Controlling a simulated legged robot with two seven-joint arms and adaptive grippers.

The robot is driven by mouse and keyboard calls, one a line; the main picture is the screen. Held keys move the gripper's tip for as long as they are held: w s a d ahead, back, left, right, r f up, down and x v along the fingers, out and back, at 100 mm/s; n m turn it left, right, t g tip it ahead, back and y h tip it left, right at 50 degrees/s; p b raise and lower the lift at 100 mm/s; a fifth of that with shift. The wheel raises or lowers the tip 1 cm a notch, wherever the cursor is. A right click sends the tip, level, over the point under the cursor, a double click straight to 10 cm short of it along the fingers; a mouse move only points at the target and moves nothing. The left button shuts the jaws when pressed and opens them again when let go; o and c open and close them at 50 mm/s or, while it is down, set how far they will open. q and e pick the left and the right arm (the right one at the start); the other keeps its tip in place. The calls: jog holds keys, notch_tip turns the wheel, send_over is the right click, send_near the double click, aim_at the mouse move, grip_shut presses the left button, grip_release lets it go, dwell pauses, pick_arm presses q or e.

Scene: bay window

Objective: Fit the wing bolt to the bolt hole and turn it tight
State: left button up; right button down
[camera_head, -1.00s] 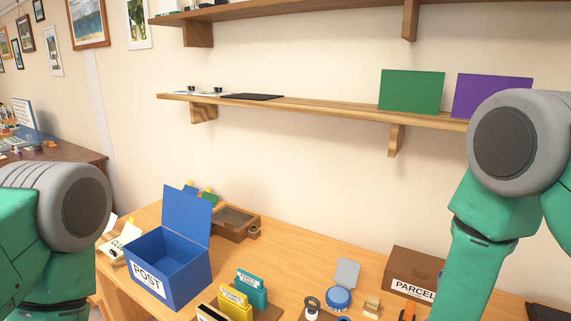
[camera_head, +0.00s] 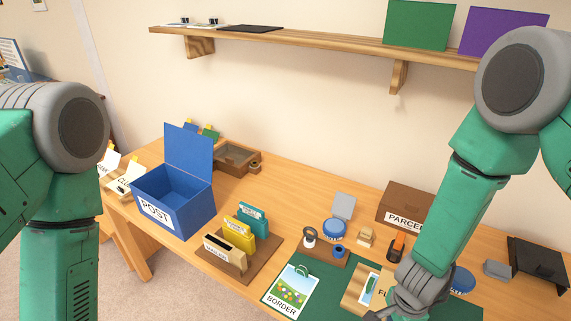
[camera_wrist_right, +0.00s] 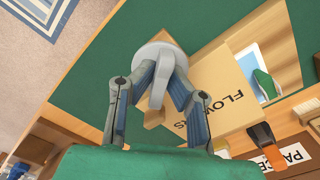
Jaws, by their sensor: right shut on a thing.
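My right gripper (camera_wrist_right: 163,72) is shut on a grey piece (camera_wrist_right: 158,52) with a rounded, flat part and a long bent arm. I take it for the wing bolt, but its shaft is hidden. A small wooden bit (camera_wrist_right: 153,118) shows at the arm's near end. Just right of the fingers lies a wooden piece marked FLOWERS (camera_wrist_right: 225,95); it also shows in the head view (camera_head: 357,290). In the head view my right gripper (camera_head: 383,308) is over the green mat beside this piece, and its fingertips are hard to make out. I cannot see the bolt hole. My left gripper is out of view.
The green mat (camera_head: 325,282) has a BORDER picture card (camera_head: 290,292) on it. Behind stand a PARCELS box (camera_head: 400,203), blue round tins (camera_head: 334,230) and an orange-and-black tool (camera_head: 396,248). A blue POST box (camera_head: 178,205) and a card holder (camera_head: 240,262) stand left.

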jog(key=shift+s+a+f+m, duration=0.1)
jog(key=shift+s+f+m, duration=0.1)
jog(key=shift+m, duration=0.3)
jog(key=c, duration=1.5)
grip_release()
jog(key=shift+w, duration=0.3)
jog(key=shift+r, duration=0.1)
notch_tip(320, 180, up, 9)
jog(key=p, duration=0.9)
